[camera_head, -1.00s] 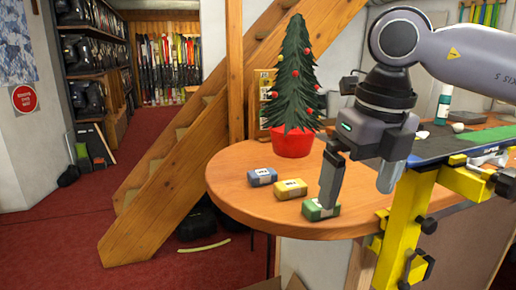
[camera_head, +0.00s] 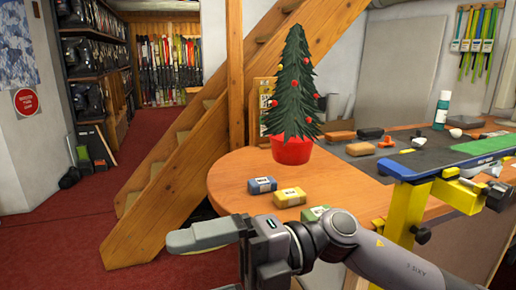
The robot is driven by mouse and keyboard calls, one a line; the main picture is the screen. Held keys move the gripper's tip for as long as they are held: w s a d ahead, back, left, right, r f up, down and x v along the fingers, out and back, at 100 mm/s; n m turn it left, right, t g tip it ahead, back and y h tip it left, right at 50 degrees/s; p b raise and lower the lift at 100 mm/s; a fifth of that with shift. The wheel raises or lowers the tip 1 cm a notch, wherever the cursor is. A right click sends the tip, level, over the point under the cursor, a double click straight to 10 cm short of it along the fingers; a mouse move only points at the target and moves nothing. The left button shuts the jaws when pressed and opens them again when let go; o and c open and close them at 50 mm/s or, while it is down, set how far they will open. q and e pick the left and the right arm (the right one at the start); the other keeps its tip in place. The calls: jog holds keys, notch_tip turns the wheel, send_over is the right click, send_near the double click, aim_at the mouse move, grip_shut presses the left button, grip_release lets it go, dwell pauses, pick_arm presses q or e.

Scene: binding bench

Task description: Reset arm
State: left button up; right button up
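My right gripper (camera_head: 205,262) is low in the head view, in front of the table's near edge, with its arm coming in from the lower right. It points left. One grey finger shows at the top, and only a bit of the other shows at the bottom edge of the picture. The fingers look wide apart with nothing between them. My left gripper is out of view. A blue box (camera_head: 262,185), a yellow box (camera_head: 289,197) and a green box (camera_head: 315,213) lie on the round wooden table (camera_head: 228,180). My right arm partly hides the green box.
A small Christmas tree in a red pot (camera_head: 291,150) stands behind the boxes. At the right, a snowboard (camera_head: 435,158) rests on a yellow clamp stand (camera_head: 405,210). A wooden staircase (camera_head: 165,190) rises behind the table.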

jog(key=w+d+f+m+t+y+p, duration=0.1)
jog(key=w+d+m+t+y, duration=0.25)
jog(key=m+t, duration=0.5)
jog(key=w+d+f+m+t+y+p, duration=0.15)
jog(key=w+m+t, duration=0.25)
jog(key=m+t, duration=0.5)
jog(key=w+d+f+m+t+h, duration=0.2)
jog(key=d+f+m+t+h, duration=0.6)
jog(key=f+m+h, duration=0.4)
jog(key=s+d+f+m+g+h, duration=0.2)
jog(key=s+d+f, duration=0.2)
jog(key=f, duration=0.3)
jog(key=s+d+f+m+g+h+p, duration=0.1)
jog(key=s+d+f+m+g+h, duration=0.2)
jog(key=s+d+f, duration=0.2)
jog(key=s+d+f+m+g+h+p, duration=0.1)
jog(key=s+d+f+m+g+h, duration=0.1)
jog(key=s+d+f, duration=0.3)
notch_tip(320, 180, down, 5)
jog(key=shift+s+r+m+g+h, duration=0.1)
jog(key=shift+s+m+g+h, duration=0.2)
jog(key=shift+s+m+g, duration=0.5)
jog(key=shift+s, duration=0.1)
